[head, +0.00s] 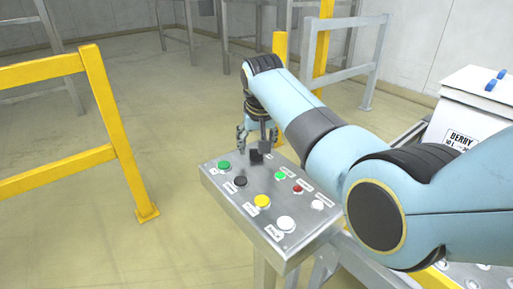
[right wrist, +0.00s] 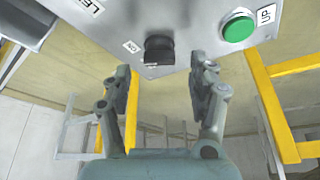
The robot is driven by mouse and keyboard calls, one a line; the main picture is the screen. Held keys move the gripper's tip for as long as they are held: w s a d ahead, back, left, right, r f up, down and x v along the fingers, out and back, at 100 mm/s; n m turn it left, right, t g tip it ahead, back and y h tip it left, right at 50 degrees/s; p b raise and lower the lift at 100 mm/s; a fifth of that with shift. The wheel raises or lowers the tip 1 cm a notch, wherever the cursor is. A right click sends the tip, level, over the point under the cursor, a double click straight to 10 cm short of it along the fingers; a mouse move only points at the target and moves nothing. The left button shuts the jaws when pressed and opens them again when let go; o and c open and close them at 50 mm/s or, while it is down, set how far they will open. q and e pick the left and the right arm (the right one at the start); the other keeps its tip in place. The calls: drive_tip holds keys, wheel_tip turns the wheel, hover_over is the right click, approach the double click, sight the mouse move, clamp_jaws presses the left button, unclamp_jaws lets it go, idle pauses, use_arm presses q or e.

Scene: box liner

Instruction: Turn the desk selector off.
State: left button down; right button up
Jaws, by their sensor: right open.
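The metal desk panel (head: 222,188) stands in the middle of the head view, its sloped top set with buttons. A black knob (head: 256,156), which looks like the selector, sits near its far edge. My right gripper (head: 256,145) is just above and beyond this knob, open, with one finger to each side. In the right wrist view the black knob (right wrist: 159,49) shows ahead of the gap between the open fingers (right wrist: 163,73), apart from both. My left gripper is not in view.
A green button (head: 224,165) marked UP in the right wrist view (right wrist: 238,27) is near the knob. Black (head: 240,181), yellow (head: 262,201) and white (head: 285,223) buttons follow. A yellow rail (head: 120,120) stands left, a white box (head: 470,115) right. Floor between rail and desk is clear.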

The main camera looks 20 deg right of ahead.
sight(256, 153)
drive_tip(key=shift+x, duration=1.25)
drive_tip(key=c, duration=1.2)
drive_tip(key=shift+o, duration=0.2)
